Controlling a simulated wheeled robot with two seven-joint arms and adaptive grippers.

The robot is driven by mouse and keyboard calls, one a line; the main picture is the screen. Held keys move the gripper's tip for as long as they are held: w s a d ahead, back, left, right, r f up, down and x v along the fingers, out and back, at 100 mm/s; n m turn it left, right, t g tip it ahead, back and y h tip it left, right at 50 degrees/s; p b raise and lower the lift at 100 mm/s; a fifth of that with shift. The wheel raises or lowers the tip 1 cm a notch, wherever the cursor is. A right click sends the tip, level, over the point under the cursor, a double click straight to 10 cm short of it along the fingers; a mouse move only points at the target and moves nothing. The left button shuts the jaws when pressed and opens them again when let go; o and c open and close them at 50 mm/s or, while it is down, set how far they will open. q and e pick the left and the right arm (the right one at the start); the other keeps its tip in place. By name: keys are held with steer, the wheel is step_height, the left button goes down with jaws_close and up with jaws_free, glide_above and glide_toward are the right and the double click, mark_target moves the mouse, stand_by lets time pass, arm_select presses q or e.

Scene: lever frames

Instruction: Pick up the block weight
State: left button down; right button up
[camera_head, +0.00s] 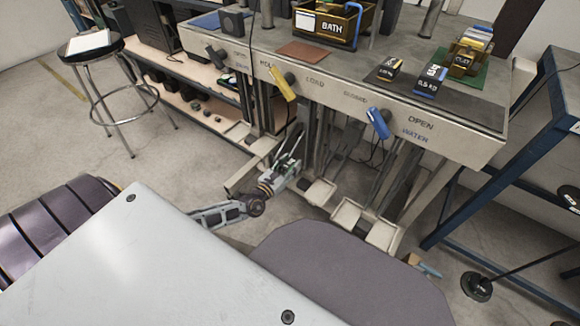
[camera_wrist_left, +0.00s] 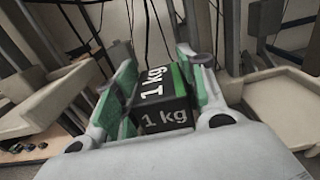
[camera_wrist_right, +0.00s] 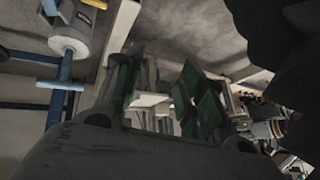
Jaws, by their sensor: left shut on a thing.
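The bench has a yellow lever (camera_head: 284,84) and a blue lever (camera_head: 378,123) on its front. On top are a BATH box (camera_head: 325,25), a yellow-labelled block (camera_head: 390,67) and a blue-labelled block (camera_head: 431,78). Pale pedal-like plates (camera_head: 366,226) lie below. A stool (camera_head: 92,62) stands left.

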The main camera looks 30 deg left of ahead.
arm_select(q)
steer(key=shift+w+r, duration=0.1)
steer(key=shift+r, duration=0.65)
steer(key=s+a+p, duration=0.1)
steer(key=s+p, duration=0.3)
steer(key=s, duration=1.4)
steer(key=shift+a+f, duration=0.15)
steer(key=shift+f, duration=0.1)
arm_select(e)
step_height(320, 180, up, 10)
steer(key=d+g+h, duration=0.1)
steer(key=d, duration=0.1)
steer(key=shift+s+n+g, duration=0.35)
steer(key=shift+n+g, duration=0.05)
steer(key=shift+d+r, duration=0.1)
arm_select(q)
steer(key=shift+s, duration=0.15)
arm_select(e)
steer(key=shift+s, duration=0.2)
